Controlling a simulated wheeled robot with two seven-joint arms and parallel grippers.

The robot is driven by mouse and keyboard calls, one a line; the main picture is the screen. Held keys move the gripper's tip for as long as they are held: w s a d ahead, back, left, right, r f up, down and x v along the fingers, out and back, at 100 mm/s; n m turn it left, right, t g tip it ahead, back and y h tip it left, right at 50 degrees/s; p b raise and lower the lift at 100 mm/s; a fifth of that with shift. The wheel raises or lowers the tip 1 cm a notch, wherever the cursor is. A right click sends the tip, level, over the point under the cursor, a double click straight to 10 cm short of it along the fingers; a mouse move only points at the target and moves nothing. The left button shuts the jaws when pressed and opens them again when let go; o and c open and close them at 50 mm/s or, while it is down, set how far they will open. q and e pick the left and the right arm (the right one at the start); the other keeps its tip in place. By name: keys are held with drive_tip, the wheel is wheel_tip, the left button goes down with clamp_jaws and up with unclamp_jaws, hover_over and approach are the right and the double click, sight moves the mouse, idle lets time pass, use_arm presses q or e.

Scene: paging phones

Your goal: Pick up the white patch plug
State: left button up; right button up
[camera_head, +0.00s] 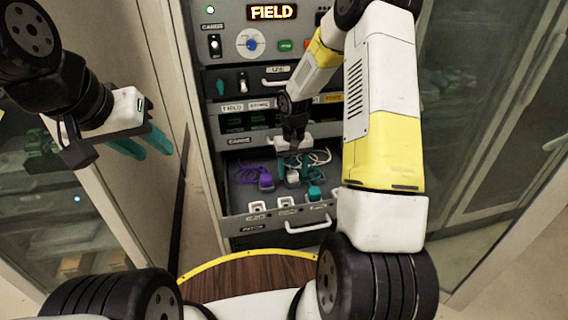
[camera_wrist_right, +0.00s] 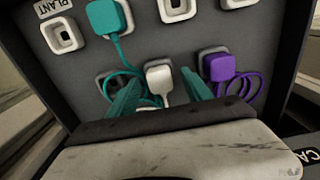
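The white patch plug (camera_head: 292,176) sits upright in the open drawer (camera_head: 240,206) with a white cord behind it. My right gripper (camera_head: 293,169) reaches down into the drawer, its two teal fingers apart. In the right wrist view the white patch plug (camera_wrist_right: 159,78) shows between the spread fingertips (camera_wrist_right: 158,84), with a visible gap on both sides. I cannot tell whether the fingers are level with it in depth. My left gripper (camera_head: 142,145) is open and empty, off to the left, away from the drawer.
A purple plug (camera_head: 265,182) and a teal plug (camera_head: 314,193) with cords flank the white one. A panel with a lit FIELD sign (camera_head: 272,12) stands above. A round wooden top (camera_head: 240,276) lies in front.

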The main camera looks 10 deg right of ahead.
clamp_jaws()
drive_tip(key=shift+r, duration=0.15)
